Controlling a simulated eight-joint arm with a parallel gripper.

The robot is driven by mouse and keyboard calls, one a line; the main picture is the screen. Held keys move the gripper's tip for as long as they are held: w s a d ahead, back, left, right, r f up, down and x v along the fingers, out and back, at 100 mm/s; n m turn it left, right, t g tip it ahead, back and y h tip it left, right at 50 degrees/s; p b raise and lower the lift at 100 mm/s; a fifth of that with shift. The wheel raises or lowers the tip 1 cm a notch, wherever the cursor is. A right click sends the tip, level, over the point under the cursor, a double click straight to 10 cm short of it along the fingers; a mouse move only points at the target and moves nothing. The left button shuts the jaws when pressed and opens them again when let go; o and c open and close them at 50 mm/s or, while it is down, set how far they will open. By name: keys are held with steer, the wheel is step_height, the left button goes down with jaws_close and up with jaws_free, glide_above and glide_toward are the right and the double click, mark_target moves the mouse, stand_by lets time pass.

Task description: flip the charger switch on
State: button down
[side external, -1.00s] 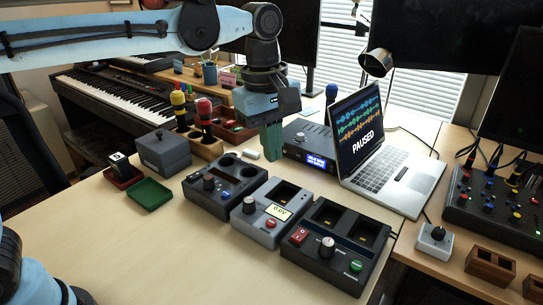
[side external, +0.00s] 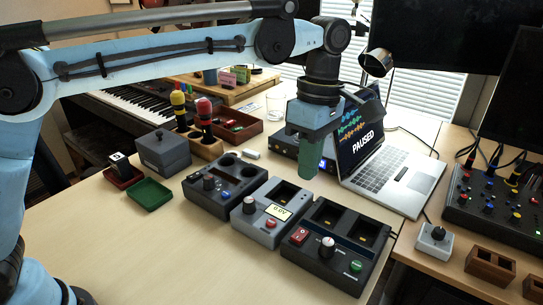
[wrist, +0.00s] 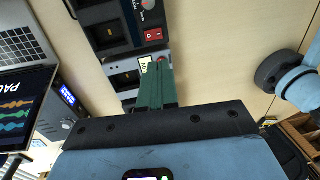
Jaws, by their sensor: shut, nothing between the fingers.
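The charger (side external: 338,274) is a dark box with two battery bays, a white-topped knob and a green button. Its red rocker switch (side external: 299,235) is at the left front corner. I cannot tell which way it is set. In the wrist view the charger (wrist: 126,14) is at the top, with the red switch (wrist: 153,34) at its lower right corner. My gripper (side external: 305,184) is shut and empty, its green fingers pointing down behind the charger, apart from the switch. In the wrist view the fingers (wrist: 158,66) overlap the grey meter unit, just below the switch.
The grey meter unit (side external: 246,230) and another dark unit (side external: 195,200) stand left of the charger. A laptop (side external: 415,178) stands behind it at right. An audio box (side external: 284,142) is behind my gripper. Bare table (side external: 190,265) lies in front.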

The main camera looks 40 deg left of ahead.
mark_target(297, 238)
steer(key=f, duration=0.4)
steer(key=s+f, duration=0.1)
steer(key=f, duration=0.8)
steer(key=shift+s+f, duration=0.35)
steer(key=shift+f, duration=0.15)
steer(key=shift+w+r, duration=0.2)
steer(key=shift+w, duration=0.55)
steer(key=shift+r, duration=0.1)
step_height(297, 238, up, 14)
steer(key=s, duration=0.1)
steer(key=shift+s, duration=0.4)
